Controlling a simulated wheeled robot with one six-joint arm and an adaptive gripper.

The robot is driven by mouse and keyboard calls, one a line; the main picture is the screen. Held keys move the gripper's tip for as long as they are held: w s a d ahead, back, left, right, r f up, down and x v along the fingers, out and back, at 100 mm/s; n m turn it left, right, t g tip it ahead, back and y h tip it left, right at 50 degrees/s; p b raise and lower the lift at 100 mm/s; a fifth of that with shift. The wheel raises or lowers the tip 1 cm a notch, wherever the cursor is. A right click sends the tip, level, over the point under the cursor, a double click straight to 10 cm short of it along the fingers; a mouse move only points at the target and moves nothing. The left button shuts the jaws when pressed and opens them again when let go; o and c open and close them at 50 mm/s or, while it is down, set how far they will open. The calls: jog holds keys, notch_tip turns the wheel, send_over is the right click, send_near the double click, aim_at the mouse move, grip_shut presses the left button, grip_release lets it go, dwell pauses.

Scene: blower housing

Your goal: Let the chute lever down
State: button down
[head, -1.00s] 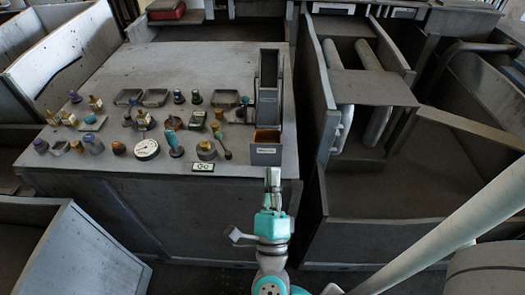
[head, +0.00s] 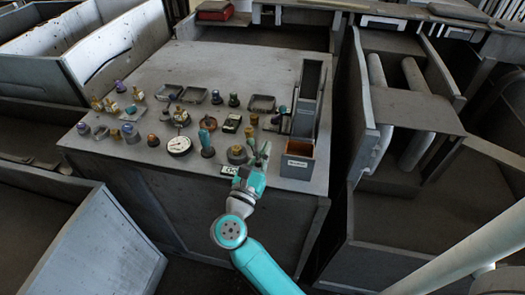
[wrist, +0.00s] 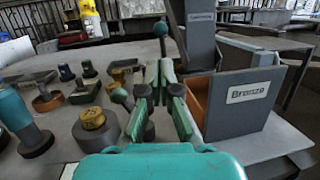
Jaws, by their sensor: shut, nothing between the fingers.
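The chute (head: 308,95) is a tall grey channel at the right end of the bench. A lever with a dark teal ball knob (head: 283,109) stands beside its left side. In the wrist view the knob (wrist: 160,29) is up, on a short upright stem just beyond my fingertips; its lower part is hidden behind them. My gripper (head: 264,148) is shut and empty, over the front of the bench, left of the bin. Its fingers also show in the wrist view (wrist: 161,72). They look apart from the knob.
An open bin (head: 298,162) labelled "Bronze" sits in front of the chute, close right of my gripper. A round gauge (head: 179,146) and several other controls crowd the bench further left.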

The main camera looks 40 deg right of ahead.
aim_at(295, 120)
jog(key=x, duration=1)
jog(key=shift+d, duration=0.25)
jog(key=shift+w+d+r, duration=0.1)
jog(key=shift+w+r, duration=0.05)
jog(key=shift+w, duration=0.1)
jog(key=shift+w+d+r+g+y, duration=0.1)
jog(key=shift+w+d+g+y, duration=0.15)
jog(key=shift+y, duration=0.35)
jog(key=shift+w+d+g+y, duration=0.15)
jog(key=shift+d+y, duration=0.1)
jog(key=shift+y, duration=0.35)
jog(key=shift+w+d+f+n+g+y, duration=0.2)
jog(key=shift+w+d+f+g+y, duration=0.2)
jog(key=shift+d, duration=0.2)
jog(key=shift+w+d+f+n+g+y, duration=0.2)
jog(key=shift+w+d+f+y, duration=0.1)
jog(key=shift+w+d, duration=0.3)
jog(key=shift+d+f, duration=0.1)
jog(key=shift+d, duration=0.05)
